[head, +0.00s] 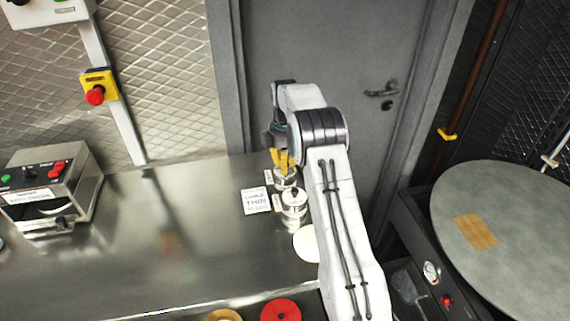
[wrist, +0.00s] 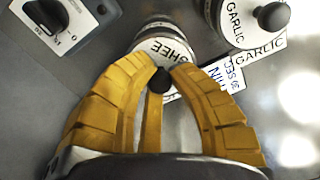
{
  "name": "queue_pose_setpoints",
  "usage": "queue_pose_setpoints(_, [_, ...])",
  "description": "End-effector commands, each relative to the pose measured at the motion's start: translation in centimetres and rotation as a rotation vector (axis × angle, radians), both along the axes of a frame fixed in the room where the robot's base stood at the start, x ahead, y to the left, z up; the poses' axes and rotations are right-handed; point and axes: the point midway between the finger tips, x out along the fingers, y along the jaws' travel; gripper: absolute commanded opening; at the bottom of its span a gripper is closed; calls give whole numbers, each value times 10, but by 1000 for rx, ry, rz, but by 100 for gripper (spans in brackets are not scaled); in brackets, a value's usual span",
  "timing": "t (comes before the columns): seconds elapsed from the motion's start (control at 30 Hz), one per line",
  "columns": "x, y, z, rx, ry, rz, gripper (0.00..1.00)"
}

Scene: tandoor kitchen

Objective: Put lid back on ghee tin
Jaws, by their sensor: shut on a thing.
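My gripper (head: 282,160) reaches down from above at the back of the steel counter, with its yellow fingers closed around a black knob (wrist: 160,82). The ghee tin (head: 285,180), a small metal tin, is right under the fingertips. In the wrist view, its metal rings (wrist: 165,28) and a white surface reading GHEE show just beyond the knob. I cannot tell whether the lid touches the tin or how it sits on it.
The lidded garlic tin (head: 294,204) stands close in front of the ghee tin. A printed card (head: 257,201) lies left of the tins, and a pale disc (head: 306,243) lies nearer. A control box (head: 50,185) stands far left. The counter's middle is clear.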

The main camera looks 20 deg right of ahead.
Motion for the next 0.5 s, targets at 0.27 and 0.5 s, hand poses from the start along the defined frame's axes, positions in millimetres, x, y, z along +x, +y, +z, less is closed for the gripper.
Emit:
queue_pose_setpoints(0.27, [0,0,0,0,0,0,0])
queue_pose_setpoints(0.5, [0,0,0,0,0,0,32])
